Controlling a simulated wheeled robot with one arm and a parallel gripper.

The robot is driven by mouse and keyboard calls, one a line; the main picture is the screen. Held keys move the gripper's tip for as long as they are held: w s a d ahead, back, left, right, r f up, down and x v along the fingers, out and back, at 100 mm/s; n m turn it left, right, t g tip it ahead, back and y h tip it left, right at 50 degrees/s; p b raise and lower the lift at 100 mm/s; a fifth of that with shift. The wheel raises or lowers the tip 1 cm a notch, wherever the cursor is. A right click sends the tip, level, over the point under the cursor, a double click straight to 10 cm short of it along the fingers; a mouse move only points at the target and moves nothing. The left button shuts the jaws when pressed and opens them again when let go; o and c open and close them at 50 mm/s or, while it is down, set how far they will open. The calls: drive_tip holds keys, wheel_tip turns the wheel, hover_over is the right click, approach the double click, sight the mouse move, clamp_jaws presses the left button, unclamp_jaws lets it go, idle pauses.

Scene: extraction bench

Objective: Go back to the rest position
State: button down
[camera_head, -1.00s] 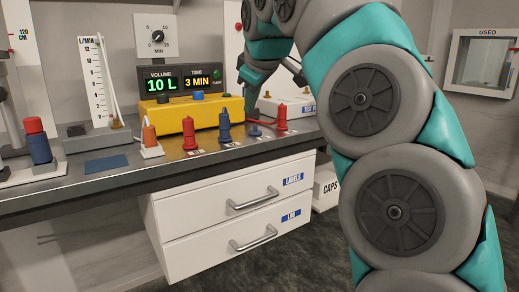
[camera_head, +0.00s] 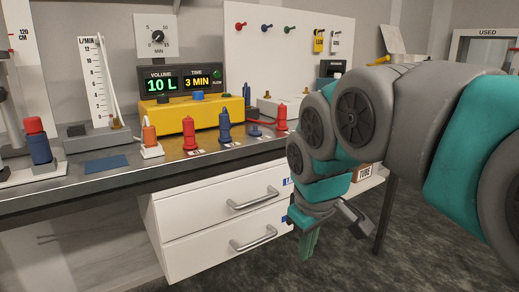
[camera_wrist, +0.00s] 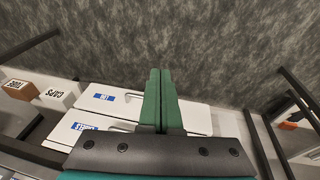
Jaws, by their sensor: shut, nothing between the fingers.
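My gripper (camera_head: 309,243) hangs in front of the bench at the right end of the white drawers, its green fingers pointing down. In the wrist view my gripper (camera_wrist: 157,72) shows with its two green fingers together and nothing between them. Below it are the grey floor and the white drawer unit (camera_wrist: 112,100). My arm reaches in from the right in the head view and hides part of the bench's right end.
The steel bench (camera_head: 100,185) carries a yellow pump box (camera_head: 200,122), a red-and-blue cylinder (camera_head: 38,142) and several red and blue plugs (camera_head: 224,128). A white pegboard (camera_head: 290,45) stands behind. The floor (camera_head: 340,268) in front is clear.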

drive_tip(key=s+d+f+m+g, duration=0.2)
drive_tip(key=s+d+f+m, duration=0.1)
drive_tip(key=s+f, duration=0.5)
drive_tip(key=s+d+f+m+g, duration=0.2)
drive_tip(key=s+f, duration=0.6)
drive_tip(key=s, duration=0.5)
drive_tip(key=shift+s+d+f+m+g, duration=0.3)
drive_tip(key=shift+d+m, duration=0.35)
drive_tip(key=shift+m, duration=0.35)
